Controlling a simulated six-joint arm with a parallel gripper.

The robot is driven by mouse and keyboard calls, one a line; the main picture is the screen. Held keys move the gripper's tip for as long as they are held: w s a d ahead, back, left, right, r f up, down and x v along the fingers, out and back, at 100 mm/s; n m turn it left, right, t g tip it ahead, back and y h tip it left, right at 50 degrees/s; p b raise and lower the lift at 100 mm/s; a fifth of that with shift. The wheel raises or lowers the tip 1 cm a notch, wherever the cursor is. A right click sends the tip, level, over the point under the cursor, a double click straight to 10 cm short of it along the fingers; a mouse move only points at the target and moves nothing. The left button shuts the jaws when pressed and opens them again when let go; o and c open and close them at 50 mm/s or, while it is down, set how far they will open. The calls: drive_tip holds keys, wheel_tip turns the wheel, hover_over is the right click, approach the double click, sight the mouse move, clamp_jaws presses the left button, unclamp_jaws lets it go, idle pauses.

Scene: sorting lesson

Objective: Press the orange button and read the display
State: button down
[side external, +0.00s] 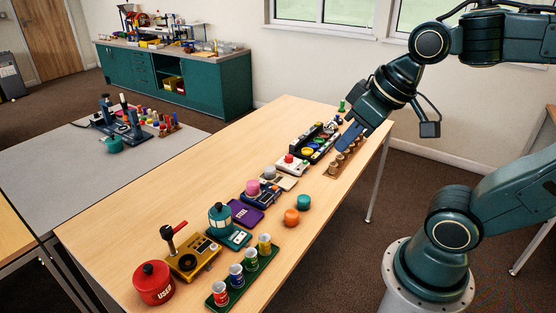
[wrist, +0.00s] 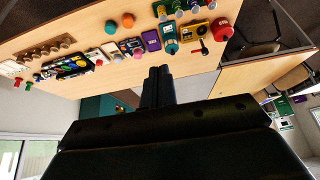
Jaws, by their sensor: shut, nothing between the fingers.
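An orange round piece (side external: 291,216) stands on the wooden table beside a teal one (side external: 304,202); it also shows in the wrist view (wrist: 127,20). I cannot tell whether it is a button. A white device (side external: 292,165) with a red or orange-red domed button (side external: 289,158) stands farther back on the table. A lit display is not readable in either view. My gripper (side external: 343,143) is shut and empty, above the far end of the table near a wooden rack; its fingers (wrist: 158,73) show dark and together in the wrist view.
A row of devices fills the table: a purple box (side external: 245,213), a yellow device with a red lever (side external: 194,258), a red can (side external: 153,283) and a green rack of small cups (side external: 243,274). The wooden rack (side external: 346,159) is close by my gripper. The table's front right is clear.

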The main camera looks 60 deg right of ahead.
drive_tip(key=w+d+f, duration=0.2)
drive_tip(key=w, duration=0.8)
drive_tip(key=m+t+y, duration=0.1)
drive_tip(key=m+t, duration=0.2)
drive_tip(key=m, duration=0.5)
hover_over(275, 188)
wheel_tip(275, 188, down, 23)
drive_tip(key=shift+s+d, duration=0.3)
drive_tip(key=shift+s, duration=0.1)
drive_tip(key=shift+f, duration=0.25)
drive_tip(key=shift+f, duration=4.2)
